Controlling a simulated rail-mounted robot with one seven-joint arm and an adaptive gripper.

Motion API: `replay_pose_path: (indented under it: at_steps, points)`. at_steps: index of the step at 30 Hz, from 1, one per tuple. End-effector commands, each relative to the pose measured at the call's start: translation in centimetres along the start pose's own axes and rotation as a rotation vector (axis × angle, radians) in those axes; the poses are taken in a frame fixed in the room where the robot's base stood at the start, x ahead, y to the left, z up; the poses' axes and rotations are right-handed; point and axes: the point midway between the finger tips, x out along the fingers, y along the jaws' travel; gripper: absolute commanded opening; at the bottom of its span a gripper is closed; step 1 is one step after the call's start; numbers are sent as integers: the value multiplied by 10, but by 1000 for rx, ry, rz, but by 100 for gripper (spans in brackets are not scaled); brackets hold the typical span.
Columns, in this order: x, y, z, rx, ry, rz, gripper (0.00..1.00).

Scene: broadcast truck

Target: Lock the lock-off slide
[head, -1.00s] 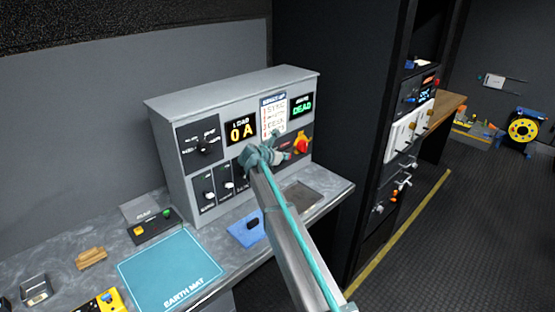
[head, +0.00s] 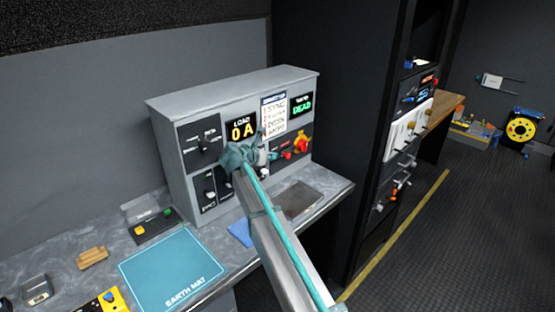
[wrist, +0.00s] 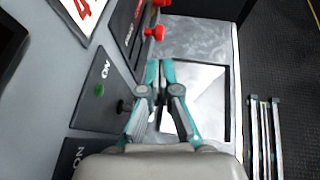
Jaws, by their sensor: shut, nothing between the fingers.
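The grey switch panel (head: 235,120) stands at the back of the bench. A red knob (head: 287,155), likely the lock-off slide, sits low on its right side beside a red and yellow rotary switch (head: 303,143). In the wrist view the red knob (wrist: 153,32) stands out from a dark plate, ahead of and slightly left of the fingertips. My gripper (wrist: 160,67) is shut and empty, apart from the knob. In the head view my arm hides part of the lower panel. I cannot read the slide's locked or unlocked position.
A black lever (wrist: 124,106) and a green light (wrist: 99,90) are on the panel left of my fingers. The panel shows LOAD 0 A (head: 241,130) and DEAD (head: 303,105). The blue earth mat (head: 170,270) lies at front left.

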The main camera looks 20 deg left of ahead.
Motion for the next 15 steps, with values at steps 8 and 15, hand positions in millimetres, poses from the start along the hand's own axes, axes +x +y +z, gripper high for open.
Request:
replay_pose_path:
  at_steps: [8,15]
  points:
    - [-36,0,-1,0,0,2,0]
    - [-42,0,1,0,0,0,0]
